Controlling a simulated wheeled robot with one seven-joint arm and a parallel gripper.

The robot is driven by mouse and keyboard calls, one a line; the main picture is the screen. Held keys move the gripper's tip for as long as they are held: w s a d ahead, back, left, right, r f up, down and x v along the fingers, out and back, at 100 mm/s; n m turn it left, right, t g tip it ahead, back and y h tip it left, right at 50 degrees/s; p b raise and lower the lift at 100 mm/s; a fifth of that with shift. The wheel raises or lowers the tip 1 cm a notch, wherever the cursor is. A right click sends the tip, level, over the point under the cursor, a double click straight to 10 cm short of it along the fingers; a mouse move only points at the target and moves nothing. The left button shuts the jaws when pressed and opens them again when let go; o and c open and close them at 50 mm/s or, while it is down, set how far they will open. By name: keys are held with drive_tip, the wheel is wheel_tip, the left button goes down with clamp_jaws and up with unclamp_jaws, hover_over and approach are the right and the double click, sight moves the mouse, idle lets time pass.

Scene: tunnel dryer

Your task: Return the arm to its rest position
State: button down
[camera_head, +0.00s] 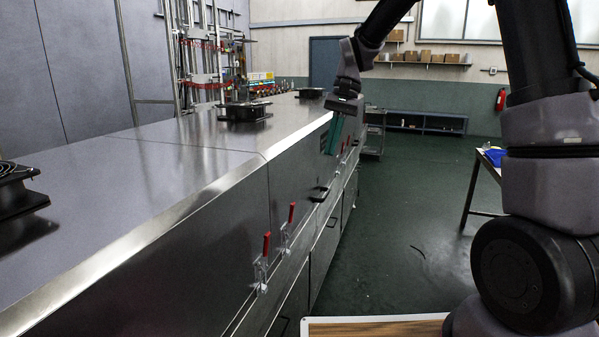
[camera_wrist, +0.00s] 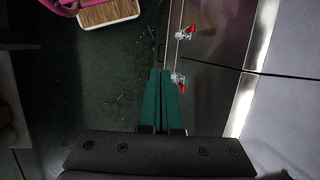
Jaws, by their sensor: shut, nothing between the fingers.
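My gripper (camera_head: 334,133) hangs from my raised arm beside the front edge of the dryer's long metal top (camera_head: 190,150) in the head view. Its green fingers point down. In the wrist view my gripper (camera_wrist: 160,75) shows its two green fingers side by side, shut, with nothing between them. My arm bends across the upper right of the head view. The fingers appear apart from the dryer, though the exact gap cannot be told.
Red-handled clamps (camera_head: 266,246) and a black handle (camera_head: 319,193) stick out from the dryer's front. Black fan units (camera_head: 245,111) stand on its top. A table (camera_head: 490,160) is at the right. Green floor (camera_head: 400,230) between is mostly clear. A wooden-topped tray (camera_wrist: 108,12) shows in the wrist view.

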drive_tip(key=s+d+r+t, duration=0.4)
drive_tip(key=s+d+r, duration=0.1)
drive_tip(key=s+d, duration=0.3)
drive_tip(key=s+d+r+t, duration=0.5)
drive_tip(key=s+d, duration=0.4)
drive_tip(key=s, duration=0.2)
drive_tip(key=shift+s+r+m+h, duration=0.2)
drive_tip(key=shift+r+m+h, duration=0.15)
drive_tip(key=shift+r, duration=0.45)
